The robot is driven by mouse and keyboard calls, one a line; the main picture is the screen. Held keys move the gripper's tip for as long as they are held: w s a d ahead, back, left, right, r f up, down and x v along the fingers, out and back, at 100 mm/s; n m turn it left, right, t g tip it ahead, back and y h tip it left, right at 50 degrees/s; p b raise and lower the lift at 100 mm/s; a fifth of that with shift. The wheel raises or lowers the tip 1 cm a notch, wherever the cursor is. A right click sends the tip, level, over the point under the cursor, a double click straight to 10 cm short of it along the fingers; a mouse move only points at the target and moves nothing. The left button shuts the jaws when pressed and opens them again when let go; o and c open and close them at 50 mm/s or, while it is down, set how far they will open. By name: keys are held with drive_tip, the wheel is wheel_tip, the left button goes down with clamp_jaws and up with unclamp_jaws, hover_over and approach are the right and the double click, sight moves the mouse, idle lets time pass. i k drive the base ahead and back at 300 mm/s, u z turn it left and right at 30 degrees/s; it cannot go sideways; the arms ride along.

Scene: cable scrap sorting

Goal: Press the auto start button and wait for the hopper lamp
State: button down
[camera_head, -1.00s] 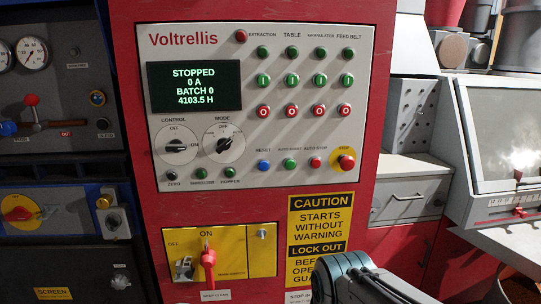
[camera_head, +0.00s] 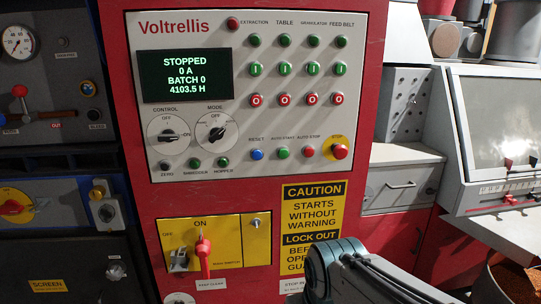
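The auto start button (camera_head: 282,152) is a green button in the lower row of the grey Voltrellis control panel (camera_head: 330,40), between the blue reset button (camera_head: 256,154) and the red auto stop button (camera_head: 308,152). The hopper lamp (camera_head: 222,163) is a small green dome at the panel's lower left, beside the shredder lamp (camera_head: 195,163); it looks dark green, with no clear glow. The display (camera_head: 185,75) reads "STOPPED, 0 A, BATCH 0, 4103.5 H". Part of my arm shows at the bottom, below the panel. My gripper is not in view, and nothing touches the buttons.
A red and yellow stop button (camera_head: 340,151) sits right of auto stop. Below are a yellow main switch box (camera_head: 228,238) with a red handle and a caution sign (camera_head: 314,205). Grey drawers (camera_head: 402,188) and a machine with a window stand right. Space before the buttons is clear.

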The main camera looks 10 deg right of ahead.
sight(283, 153)
drive_tip(key=z, duration=2.7)
drive_tip(key=k, duration=1)
drive_tip(key=u, duration=1)
drive_tip(key=i, duration=0.5)
drive_tip(key=z, duration=0.05)
